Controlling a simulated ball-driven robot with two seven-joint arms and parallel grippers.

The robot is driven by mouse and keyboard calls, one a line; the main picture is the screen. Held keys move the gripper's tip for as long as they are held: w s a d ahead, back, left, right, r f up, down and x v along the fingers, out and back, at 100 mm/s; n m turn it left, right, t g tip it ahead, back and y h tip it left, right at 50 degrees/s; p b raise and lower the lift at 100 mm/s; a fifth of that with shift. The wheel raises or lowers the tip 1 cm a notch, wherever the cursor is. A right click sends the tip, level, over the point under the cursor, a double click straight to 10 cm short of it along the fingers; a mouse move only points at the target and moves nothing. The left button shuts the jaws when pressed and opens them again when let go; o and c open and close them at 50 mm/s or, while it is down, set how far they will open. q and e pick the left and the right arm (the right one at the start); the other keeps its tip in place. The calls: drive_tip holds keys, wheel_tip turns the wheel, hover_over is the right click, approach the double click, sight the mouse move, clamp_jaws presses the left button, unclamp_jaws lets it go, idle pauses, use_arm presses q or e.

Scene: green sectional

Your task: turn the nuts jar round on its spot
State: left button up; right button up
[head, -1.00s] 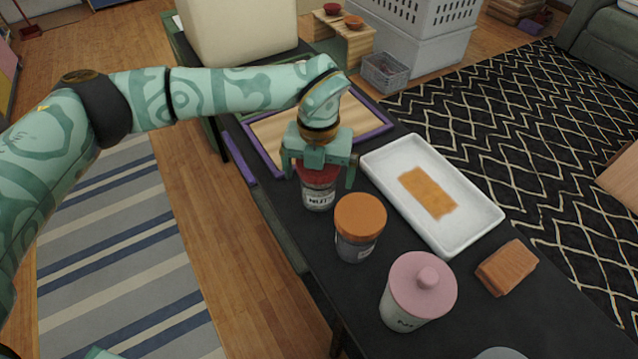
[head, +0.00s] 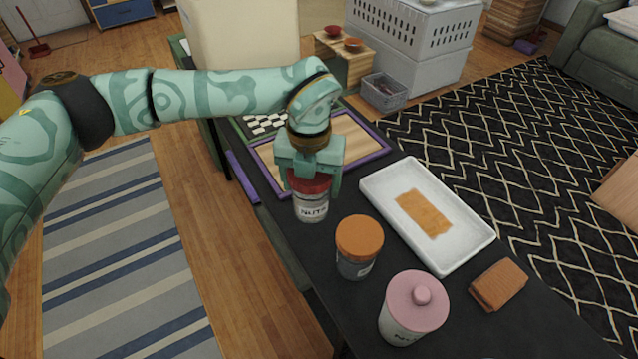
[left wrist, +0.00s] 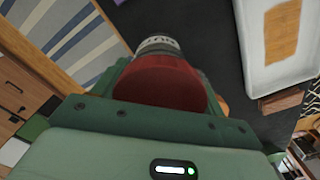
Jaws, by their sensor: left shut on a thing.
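The nuts jar (head: 311,207) is a clear jar with a red lid and a white label reading NUTS. It stands upright on the dark table (head: 290,235), its label toward me. My left gripper (head: 310,183) points down over it and is shut on the red lid, one finger on each side. In the left wrist view the red lid (left wrist: 160,84) fills the space between the fingers, with a strip of the jar's label (left wrist: 158,42) beyond it. My right gripper is not in view.
An orange-lidded jar (head: 358,240) stands close in front, to the right. A pink-lidded jar (head: 408,318) is nearer. A white tray (head: 455,250) and a brown block (head: 498,284) lie right. A purple-edged board (head: 385,130) lies just behind the nuts jar.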

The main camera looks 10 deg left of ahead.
use_arm(q)
drive_tip(key=r, duration=0.1)
drive_tip(key=s+r, duration=0.1)
drive_tip(key=s+a+r+p, duration=0.1)
drive_tip(key=shift+r, duration=0.2)
drive_tip(key=s+a+r+m+p, duration=0.3)
drive_tip(key=s+m+p, duration=0.1)
drive_tip(key=s, duration=0.4)
drive_tip(key=shift+a+m, duration=0.4)
drive_tip(key=shift+m, duration=0.5)
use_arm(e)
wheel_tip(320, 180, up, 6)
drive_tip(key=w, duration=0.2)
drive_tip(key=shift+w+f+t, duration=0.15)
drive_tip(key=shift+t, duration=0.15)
use_arm(q)
drive_tip(key=shift+r, duration=0.1)
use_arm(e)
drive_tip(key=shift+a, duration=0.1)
use_arm(q)
drive_tip(key=m+p, duration=0.2)
drive_tip(key=m, duration=0.3)
drive_tip(key=shift+m, duration=0.4)
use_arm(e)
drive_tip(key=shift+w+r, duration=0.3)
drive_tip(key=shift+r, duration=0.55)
